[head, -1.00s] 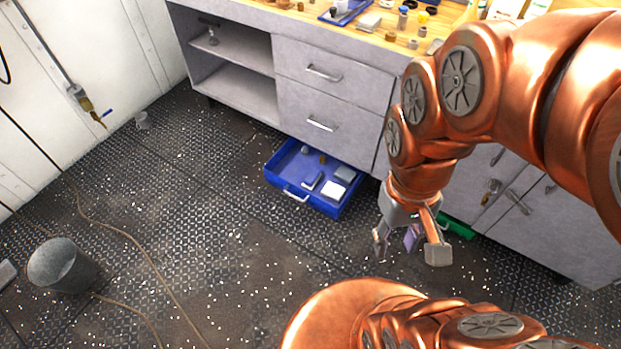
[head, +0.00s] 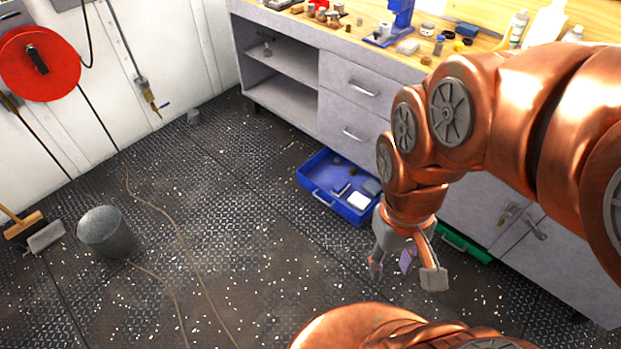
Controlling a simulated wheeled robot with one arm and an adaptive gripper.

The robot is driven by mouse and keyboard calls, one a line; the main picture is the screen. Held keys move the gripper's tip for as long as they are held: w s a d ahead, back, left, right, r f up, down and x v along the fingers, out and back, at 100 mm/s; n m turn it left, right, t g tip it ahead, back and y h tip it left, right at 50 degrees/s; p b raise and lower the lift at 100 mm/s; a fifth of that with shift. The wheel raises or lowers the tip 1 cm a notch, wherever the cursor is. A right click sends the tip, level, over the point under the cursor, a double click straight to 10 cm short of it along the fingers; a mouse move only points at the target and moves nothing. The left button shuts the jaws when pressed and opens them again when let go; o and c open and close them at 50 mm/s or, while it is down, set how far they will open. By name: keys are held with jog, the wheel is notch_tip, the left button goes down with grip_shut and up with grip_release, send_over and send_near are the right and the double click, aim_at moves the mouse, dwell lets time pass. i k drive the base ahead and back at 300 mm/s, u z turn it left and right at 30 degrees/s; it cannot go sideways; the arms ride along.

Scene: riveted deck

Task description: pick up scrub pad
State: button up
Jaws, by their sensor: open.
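My gripper (head: 405,272) hangs over the dark floor, right of centre in the head view. Its fingers are spread; a purplish piece between the outer two looks like another finger. I see nothing held. I cannot tell for sure which thing is the scrub pad. A blue tray (head: 312,196) on the floor at the foot of the bench holds a white block (head: 358,201), a grey-blue block (head: 372,186) and a darker small item (head: 341,188). My gripper is in front and to the right of this tray in the picture, apart from it.
A grey workbench (head: 347,103) with a cluttered wooden top stands behind. A green tray (head: 466,246) lies partly behind my arm.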

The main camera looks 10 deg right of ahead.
aim_at(340, 188)
jog(key=u, duration=0.75)
jog(key=i, duration=2.45)
jog(key=z, duration=0.85)
